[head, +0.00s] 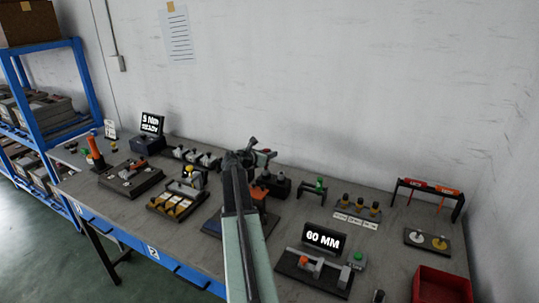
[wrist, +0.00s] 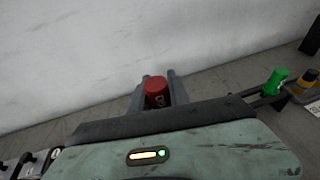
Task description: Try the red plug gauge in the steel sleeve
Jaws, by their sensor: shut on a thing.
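My gripper (head: 254,150) is in the middle of the head view, raised above the back part of the bench. In the wrist view it is shut on the red plug gauge (wrist: 157,92), whose rounded red end shows between the two grey fingers. The rest of the gauge is hidden by the fingers and the wrist. I cannot pick out the steel sleeve for certain; my arm covers part of the bench below the gripper.
A green gauge (head: 315,186) stands on a holder right of my gripper. A black block (head: 275,185) sits just below the gripper. A fixture with a "60 MM" display (head: 324,238) and a red bin (head: 442,288) are at front right. The white wall (head: 330,80) rises behind.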

